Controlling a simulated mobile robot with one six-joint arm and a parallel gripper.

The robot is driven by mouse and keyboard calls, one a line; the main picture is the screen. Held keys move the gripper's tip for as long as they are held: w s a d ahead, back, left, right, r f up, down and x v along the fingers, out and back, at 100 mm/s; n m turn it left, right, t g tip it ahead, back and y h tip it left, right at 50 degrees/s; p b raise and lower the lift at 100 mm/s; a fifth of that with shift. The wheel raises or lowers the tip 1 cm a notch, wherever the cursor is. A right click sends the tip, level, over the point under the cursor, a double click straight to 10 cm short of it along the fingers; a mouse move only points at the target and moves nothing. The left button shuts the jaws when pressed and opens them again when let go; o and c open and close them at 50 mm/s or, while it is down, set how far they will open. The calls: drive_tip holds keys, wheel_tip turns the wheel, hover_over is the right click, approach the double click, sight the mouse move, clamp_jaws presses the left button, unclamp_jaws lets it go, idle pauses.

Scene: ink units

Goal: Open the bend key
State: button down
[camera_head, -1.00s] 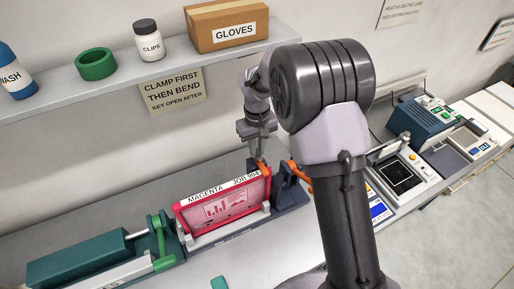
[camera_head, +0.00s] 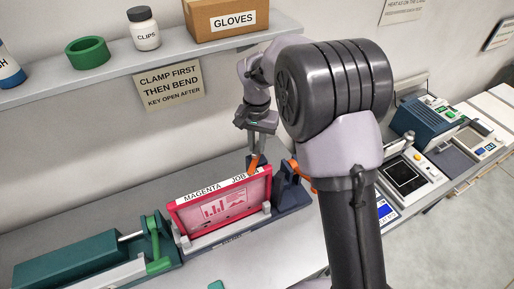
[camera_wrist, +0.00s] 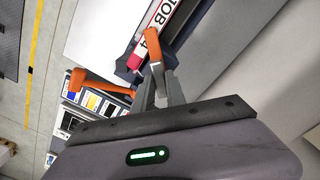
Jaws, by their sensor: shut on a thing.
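The magenta plate unit (camera_head: 220,203), labelled "MAGENTA JOB", stands upright in a dark bed on the bench. My gripper (camera_head: 257,158) is at its right end, shut on a short orange lever, which I take to be the bend key (camera_head: 252,170). The lever tilts over the right end of the label and covers part of it. In the wrist view my gripper (camera_wrist: 160,88) has its fingers on the lower part of the orange lever (camera_wrist: 154,55), by the label's end. A second orange handle (camera_head: 301,173) is to the right, apart from my fingers; it shows in the wrist view (camera_wrist: 95,84).
A green clamp arm (camera_head: 157,243) and a dark green block (camera_head: 80,262) are left of the plate. A shelf (camera_head: 100,82) with a jar and a box is above. Machines (camera_head: 405,175) stand to the right. My arm hides part of the bench.

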sight(257, 148)
drive_tip(key=m+b, duration=0.2)
drive_tip(key=m, duration=0.2)
drive_tip(key=shift+m, duration=0.3)
drive_tip(key=m+b, duration=0.2)
drive_tip(key=m, duration=0.2)
drive_tip(key=shift+m, duration=0.3)
drive_tip(key=shift+r, duration=0.1)
drive_tip(key=c, duration=1.4)
unclamp_jaws()
drive_tip(key=shift+o, duration=0.2)
wheel_tip(257, 148, up, 17)
drive_tip(key=p, duration=0.3)
drive_tip(key=shift+r, duration=0.15)
